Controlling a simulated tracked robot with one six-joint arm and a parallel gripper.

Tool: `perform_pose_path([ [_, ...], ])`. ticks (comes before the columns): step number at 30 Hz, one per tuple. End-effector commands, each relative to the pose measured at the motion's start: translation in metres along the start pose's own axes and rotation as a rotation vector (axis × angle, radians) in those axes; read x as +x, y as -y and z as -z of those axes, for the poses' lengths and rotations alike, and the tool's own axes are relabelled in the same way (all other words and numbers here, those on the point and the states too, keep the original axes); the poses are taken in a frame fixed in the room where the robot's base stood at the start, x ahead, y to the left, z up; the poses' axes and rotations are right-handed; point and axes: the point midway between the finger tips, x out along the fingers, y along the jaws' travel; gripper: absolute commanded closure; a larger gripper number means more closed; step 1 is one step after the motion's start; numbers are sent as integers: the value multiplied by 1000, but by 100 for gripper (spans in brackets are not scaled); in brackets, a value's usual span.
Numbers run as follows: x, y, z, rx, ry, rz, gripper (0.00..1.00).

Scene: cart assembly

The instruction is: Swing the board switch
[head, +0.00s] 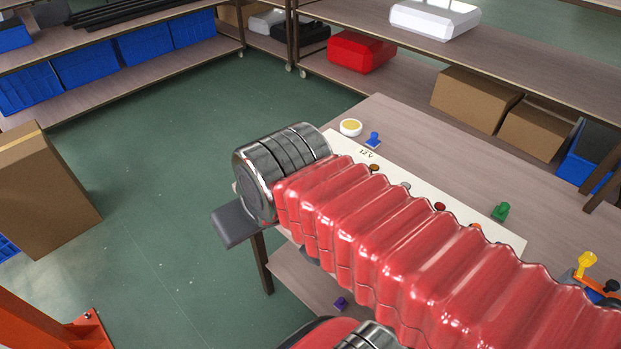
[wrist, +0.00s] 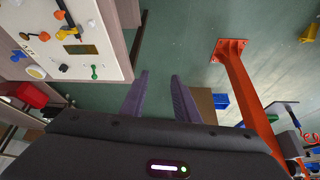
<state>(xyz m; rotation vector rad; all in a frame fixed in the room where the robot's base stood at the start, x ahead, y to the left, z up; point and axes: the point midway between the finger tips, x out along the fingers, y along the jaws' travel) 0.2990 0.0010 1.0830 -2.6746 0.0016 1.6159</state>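I cannot tell which part is the board switch. In the head view the board (head: 345,143), marked "12V", lies on the table, largely hidden behind my red arm. A blue piece (head: 373,140) and a green piece (head: 501,211) stick up there. My gripper (wrist: 159,75) is open and empty, over the floor beside the board, touching nothing.
The wooden table (head: 400,117) holds the board and a round yellow-topped piece (head: 350,127). Shelves with blue bins (head: 145,43) and cardboard boxes (head: 475,98) stand behind. An orange post (wrist: 250,90) stands to the right in the wrist view.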

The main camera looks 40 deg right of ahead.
Motion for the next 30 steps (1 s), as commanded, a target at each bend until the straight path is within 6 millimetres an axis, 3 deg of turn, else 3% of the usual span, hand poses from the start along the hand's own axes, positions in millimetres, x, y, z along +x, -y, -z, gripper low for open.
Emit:
perform_pose_path([
  [5,15,0,-5,112,67,46,72],
  [14,56,17,-9,528,259,222,72],
  [23,93,21,12,1013,402,415,72],
  [30,122,0,43,1420,460,575,72],
])
